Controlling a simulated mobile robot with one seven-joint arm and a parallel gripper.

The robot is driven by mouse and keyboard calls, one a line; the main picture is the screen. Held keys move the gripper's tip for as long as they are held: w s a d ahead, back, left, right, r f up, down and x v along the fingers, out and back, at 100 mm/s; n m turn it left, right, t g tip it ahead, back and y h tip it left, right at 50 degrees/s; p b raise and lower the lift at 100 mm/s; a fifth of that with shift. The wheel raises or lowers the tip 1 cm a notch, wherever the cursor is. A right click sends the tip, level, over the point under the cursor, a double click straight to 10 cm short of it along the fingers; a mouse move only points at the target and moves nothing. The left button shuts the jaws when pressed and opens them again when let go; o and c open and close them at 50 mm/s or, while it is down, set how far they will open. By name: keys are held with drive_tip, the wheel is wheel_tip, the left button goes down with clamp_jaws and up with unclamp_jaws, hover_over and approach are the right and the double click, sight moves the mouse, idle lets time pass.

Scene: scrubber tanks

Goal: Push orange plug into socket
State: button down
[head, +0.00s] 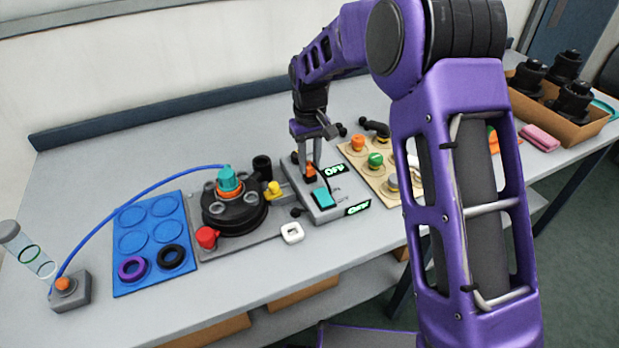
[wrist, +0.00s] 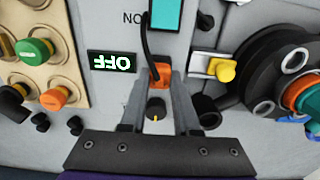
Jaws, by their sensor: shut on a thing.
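The orange plug (head: 310,171) is between the fingertips of my gripper (head: 311,157), above the grey control panel (head: 333,211). In the wrist view the plug (wrist: 160,75) sits between the two grey fingers of my gripper (wrist: 160,80), which are shut on it. A black cord (wrist: 147,40) runs from the plug toward the teal switch (wrist: 166,15). The socket is not clearly visible; the plug and fingers may cover it. I cannot tell whether the plug touches the panel or is inserted.
An OFF display (wrist: 112,62) and a dark knob (wrist: 156,108) are close to the fingers. A black round fixture (head: 234,213) with a yellow knob (head: 273,188) stands left of the panel. A beige board (head: 374,172) with coloured knobs lies right.

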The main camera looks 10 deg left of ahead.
drive_tip(key=shift+f, duration=0.3)
drive_tip(key=shift+c, duration=0.4)
unclamp_jaws()
drive_tip(key=shift+r+p, duration=1.5)
drive_tip(key=shift+r, duration=2.8)
